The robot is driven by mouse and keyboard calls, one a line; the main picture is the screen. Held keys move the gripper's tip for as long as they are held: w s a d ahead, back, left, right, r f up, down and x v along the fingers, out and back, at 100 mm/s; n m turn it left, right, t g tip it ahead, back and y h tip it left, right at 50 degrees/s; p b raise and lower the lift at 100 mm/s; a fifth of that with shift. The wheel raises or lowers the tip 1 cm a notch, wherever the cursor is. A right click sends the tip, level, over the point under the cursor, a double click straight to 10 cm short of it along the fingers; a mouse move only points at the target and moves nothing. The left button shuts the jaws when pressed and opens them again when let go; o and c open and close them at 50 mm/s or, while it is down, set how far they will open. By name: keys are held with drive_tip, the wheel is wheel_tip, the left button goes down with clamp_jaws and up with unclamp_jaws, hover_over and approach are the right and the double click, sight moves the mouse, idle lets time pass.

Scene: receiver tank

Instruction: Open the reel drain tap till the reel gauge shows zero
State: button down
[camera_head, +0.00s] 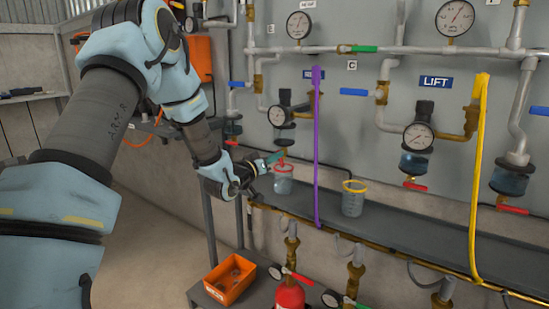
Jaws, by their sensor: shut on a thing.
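The reel gauge (278,116) is a small white dial on the wall unit left of the purple hose. Its needle is too small to read. My gripper (274,160) is under this unit, with its fingers at the small red handle of the reel drain tap (282,160). It is shut on the handle, which the fingers partly hide, so I cannot tell how far it is turned. A clear cup with a red rim (283,184) stands on the shelf just below the gripper.
A yellow-rimmed cup (353,202) stands on the shelf (400,228) to the right. The purple hose (317,150) hangs close right of my gripper. The LIFT gauge (419,136), a yellow hose (478,180), an orange bin (230,279) and a red extinguisher (290,295) are farther off.

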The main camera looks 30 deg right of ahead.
drive_tip(key=shift+n, duration=0.3)
idle(0.4)
drive_tip(key=n+p, duration=0.5)
drive_tip(key=n, duration=0.7)
drive_tip(key=shift+n, duration=0.4)
idle(0.4)
drive_tip(key=c, duration=0.9)
unclamp_jaws()
drive_tip(key=shift+a, duration=0.1)
